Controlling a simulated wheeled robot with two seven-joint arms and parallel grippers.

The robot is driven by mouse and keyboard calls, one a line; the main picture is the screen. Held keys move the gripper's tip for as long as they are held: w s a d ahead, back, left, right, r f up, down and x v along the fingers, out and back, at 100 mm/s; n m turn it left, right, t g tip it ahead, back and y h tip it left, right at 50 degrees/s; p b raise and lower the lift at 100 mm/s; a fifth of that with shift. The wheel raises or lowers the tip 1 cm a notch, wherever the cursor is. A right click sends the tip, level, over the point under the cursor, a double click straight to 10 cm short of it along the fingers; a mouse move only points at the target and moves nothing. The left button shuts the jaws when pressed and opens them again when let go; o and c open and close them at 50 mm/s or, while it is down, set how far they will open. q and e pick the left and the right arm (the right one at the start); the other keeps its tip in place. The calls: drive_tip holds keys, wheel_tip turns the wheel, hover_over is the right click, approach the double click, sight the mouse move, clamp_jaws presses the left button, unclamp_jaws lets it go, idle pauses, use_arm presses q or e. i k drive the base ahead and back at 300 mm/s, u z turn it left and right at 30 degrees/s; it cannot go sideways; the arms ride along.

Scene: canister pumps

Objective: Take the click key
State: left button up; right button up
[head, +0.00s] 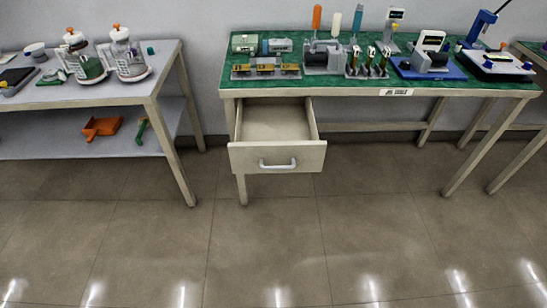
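I cannot pick out the click key with certainty; the small tools are too small to tell apart. Tools with an orange handle (317,18), a white handle (336,24) and a teal handle (357,20) stand upright at the back of the green-topped workbench (345,90). In front of them is a grey block (322,58) and a rack of small metal pieces (368,62). A drawer (277,155) under the bench's left end is pulled open, and its visible floor is bare. Neither of my grippers is in view.
A grey table (120,93) at left carries two canister pumps (86,58) (127,54); its lower shelf holds an orange dustpan-like piece (101,127). A blue fixture (428,67) and a blue-armed stand (480,28) sit on the bench's right. The tiled floor (270,245) in front is clear.

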sight(358, 15)
drive_tip(key=z, duration=1.6)
drive_tip(key=i, duration=2.15)
drive_tip(key=u, duration=2.9)
